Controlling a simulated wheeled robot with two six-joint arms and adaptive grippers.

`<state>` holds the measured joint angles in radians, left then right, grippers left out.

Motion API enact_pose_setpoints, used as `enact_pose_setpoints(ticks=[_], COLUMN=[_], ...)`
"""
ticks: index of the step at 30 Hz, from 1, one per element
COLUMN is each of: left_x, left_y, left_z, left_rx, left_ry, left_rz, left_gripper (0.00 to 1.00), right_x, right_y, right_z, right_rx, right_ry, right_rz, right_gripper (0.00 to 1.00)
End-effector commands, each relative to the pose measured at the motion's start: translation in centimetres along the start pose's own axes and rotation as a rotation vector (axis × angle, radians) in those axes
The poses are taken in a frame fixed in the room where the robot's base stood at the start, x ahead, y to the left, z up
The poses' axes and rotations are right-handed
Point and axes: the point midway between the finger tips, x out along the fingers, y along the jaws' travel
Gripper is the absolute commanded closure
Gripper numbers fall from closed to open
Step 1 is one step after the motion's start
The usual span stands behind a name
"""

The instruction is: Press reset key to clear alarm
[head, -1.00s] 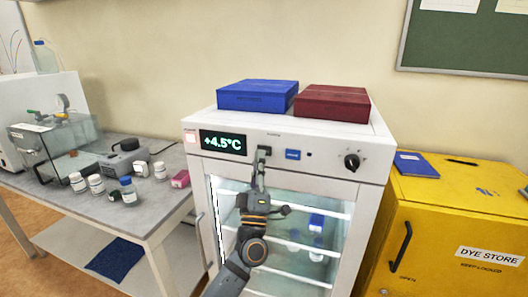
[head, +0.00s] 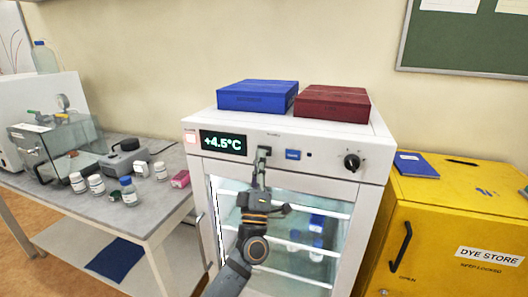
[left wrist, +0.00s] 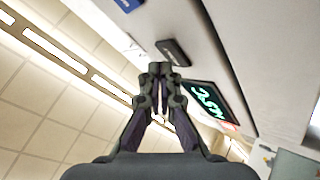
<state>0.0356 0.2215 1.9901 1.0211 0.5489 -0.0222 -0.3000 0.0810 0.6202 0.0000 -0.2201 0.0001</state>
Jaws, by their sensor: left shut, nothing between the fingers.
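A white glass-door fridge (head: 370,200) stands in the middle of the head view. Its top panel carries a display (head: 223,143) reading +4.5°C, a pale pinkish lamp (head: 190,137), a blue rectangle (head: 293,155) and a black knob (head: 352,162). My left gripper (head: 263,153) is shut and empty, its tips at the panel between the display and the blue rectangle. In the left wrist view a dark rounded key (left wrist: 175,52) lies just beyond the gripper tips (left wrist: 160,68); a small label beside it is unreadable. I cannot tell whether they touch. My right gripper is out of view.
A blue box (head: 258,96) and a dark red box (head: 333,103) lie on the fridge. A bench (head: 90,205) with several bottles is at left. A yellow cabinet (head: 440,225) is at right.

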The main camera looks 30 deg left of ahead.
Motion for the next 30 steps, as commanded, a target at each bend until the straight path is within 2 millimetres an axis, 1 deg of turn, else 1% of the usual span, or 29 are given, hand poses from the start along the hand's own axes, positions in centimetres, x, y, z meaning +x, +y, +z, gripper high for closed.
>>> enact_pose_setpoints(ticks=[30], left_x=[0.70], left_y=[-0.49], left_z=[0.50], left_rx=[0.001], left_ry=[0.000], left_rz=[0.000], left_gripper=[1.00], right_x=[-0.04], right_y=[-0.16], right_z=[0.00], right_rx=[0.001], right_ry=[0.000], right_rz=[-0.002], right_gripper=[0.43])
